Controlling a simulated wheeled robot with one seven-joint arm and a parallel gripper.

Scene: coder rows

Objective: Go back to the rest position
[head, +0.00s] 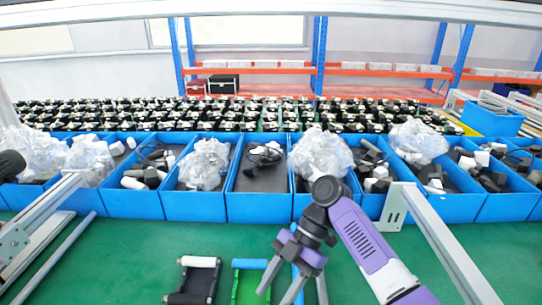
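My gripper (293,288) hangs at the lower middle of the head view, below the dark wrist of my purple and grey arm. Its grey fingers point down and are spread apart, and I see nothing held between them. The fingertips are close to the bottom edge of the picture, over the green table (120,270). Whether they touch anything below cannot be told.
A black and white part (197,282) and a green and blue part (247,280) lie on the table left of my gripper. Blue bins (258,208) with plastic bags and small parts line the back. Metal rails (445,245) stand at both sides.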

